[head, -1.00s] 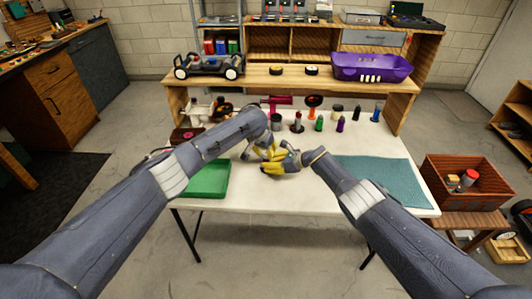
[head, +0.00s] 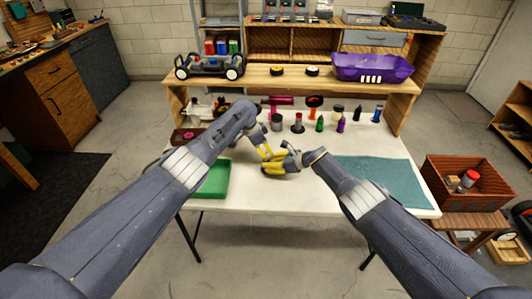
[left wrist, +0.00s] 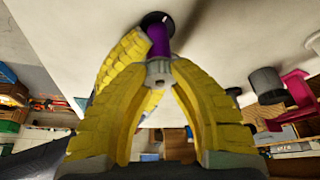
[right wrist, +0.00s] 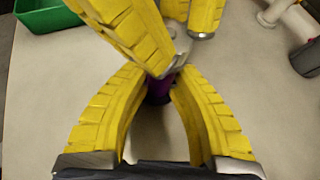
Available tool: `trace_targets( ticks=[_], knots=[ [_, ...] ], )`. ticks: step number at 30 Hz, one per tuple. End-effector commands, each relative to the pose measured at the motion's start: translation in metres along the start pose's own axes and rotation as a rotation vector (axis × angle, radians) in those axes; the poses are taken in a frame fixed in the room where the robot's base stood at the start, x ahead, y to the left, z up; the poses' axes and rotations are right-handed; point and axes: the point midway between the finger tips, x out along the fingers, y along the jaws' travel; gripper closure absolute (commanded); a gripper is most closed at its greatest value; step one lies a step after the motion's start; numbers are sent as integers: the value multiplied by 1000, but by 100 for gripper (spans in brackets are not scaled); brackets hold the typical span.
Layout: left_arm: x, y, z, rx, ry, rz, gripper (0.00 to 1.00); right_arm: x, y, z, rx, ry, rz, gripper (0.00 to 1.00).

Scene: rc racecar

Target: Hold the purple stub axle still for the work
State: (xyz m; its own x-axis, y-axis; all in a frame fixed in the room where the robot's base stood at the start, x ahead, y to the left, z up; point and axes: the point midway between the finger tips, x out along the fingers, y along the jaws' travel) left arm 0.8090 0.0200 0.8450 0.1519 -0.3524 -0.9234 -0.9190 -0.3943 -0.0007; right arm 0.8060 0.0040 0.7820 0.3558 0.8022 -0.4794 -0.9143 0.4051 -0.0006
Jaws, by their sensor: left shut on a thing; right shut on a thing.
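The purple stub axle (left wrist: 158,40) stands on a dark round base (left wrist: 153,18) on the white table. It also shows, mostly hidden, between my right fingers in the right wrist view (right wrist: 160,90). My right gripper (head: 279,167) is low over the table, shut on the purple axle; in its wrist view the fingertips (right wrist: 160,80) close around it. A small silver piece (left wrist: 159,72) sits in line with the axle's end. My left gripper (head: 265,152) comes from above, its fingertips (left wrist: 160,66) shut on this silver piece. Whether the silver piece touches the axle is hard to tell.
A green tray (head: 215,180) lies left of the grippers and a teal mat (head: 385,182) lies right. Several small bottles and holders, including a green bottle (head: 320,125), stand behind. A car chassis (head: 208,66) and purple body shell (head: 372,68) are on the shelf.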

Motion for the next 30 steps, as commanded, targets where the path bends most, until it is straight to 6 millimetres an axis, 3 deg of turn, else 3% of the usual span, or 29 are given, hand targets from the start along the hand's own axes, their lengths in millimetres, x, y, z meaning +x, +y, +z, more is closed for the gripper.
trace_targets(
  ticks=[17, 18, 25, 30],
  knots=[
    [2, 1, 4, 22, -6, 12, 100, 0, 0, 0, 1, -1, 1, 100],
    [2, 1, 4, 22, -6, 12, 73, 0, 0, 0, 1, -1, 1, 100],
    [1, 1, 2, 23, -3, 11, 46, 0, 0, 0, 0, -1, 1, 100],
    [1, 1, 1, 23, -2, 11, 45, 0, 0, 0, 1, 0, 1, 100]
  ],
)
